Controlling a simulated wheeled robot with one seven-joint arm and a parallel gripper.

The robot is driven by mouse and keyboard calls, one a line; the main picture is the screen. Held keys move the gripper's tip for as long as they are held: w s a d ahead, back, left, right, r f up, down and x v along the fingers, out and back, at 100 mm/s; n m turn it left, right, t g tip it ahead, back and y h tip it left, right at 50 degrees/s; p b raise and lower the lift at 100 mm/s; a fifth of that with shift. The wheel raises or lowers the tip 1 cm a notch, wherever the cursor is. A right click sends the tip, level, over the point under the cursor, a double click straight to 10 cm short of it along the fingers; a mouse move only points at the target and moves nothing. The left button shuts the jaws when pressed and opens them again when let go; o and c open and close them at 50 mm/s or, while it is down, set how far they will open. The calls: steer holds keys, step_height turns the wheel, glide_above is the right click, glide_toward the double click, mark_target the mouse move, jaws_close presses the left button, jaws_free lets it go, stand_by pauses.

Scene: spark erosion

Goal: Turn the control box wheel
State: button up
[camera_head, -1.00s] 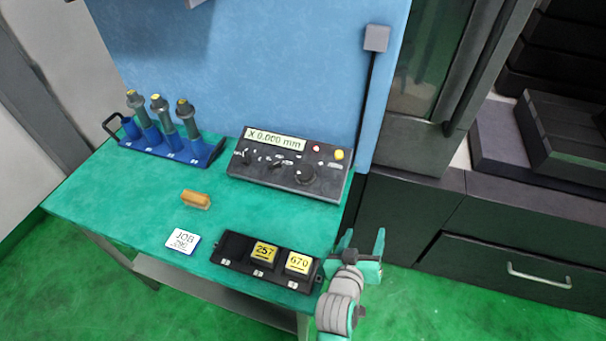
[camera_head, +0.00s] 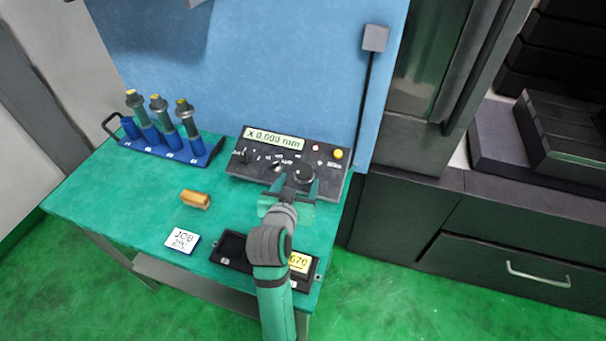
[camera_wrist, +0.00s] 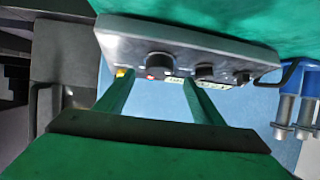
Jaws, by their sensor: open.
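The dark control box (camera_head: 326,181) stands at the back of the green table, with a display reading "X 0.000 mm". Its largest black wheel (camera_head: 304,174) is at the right of the front panel. My gripper (camera_head: 290,190) is open and empty, just in front of the box near the wheel. In the wrist view the box (camera_wrist: 200,42) appears upside down, with the wheel (camera_wrist: 160,62) between and beyond the two green fingers of my gripper (camera_wrist: 157,90). I cannot tell whether the fingers touch the box.
A black tray (camera_head: 228,262) with yellow-labelled blocks lies partly under my arm. A white "JOB" card (camera_head: 182,241), a tan block (camera_head: 195,199) and a blue rack (camera_head: 190,158) with several tools are to the left. A dark cabinet (camera_head: 480,240) stands on the right.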

mark_target(303, 173)
steer(key=x, duration=0.5)
steer(key=shift+w+d, duration=0.2)
steer(key=shift+w, duration=0.15)
steer(key=shift+f, duration=0.1)
steer(key=c, duration=0.9)
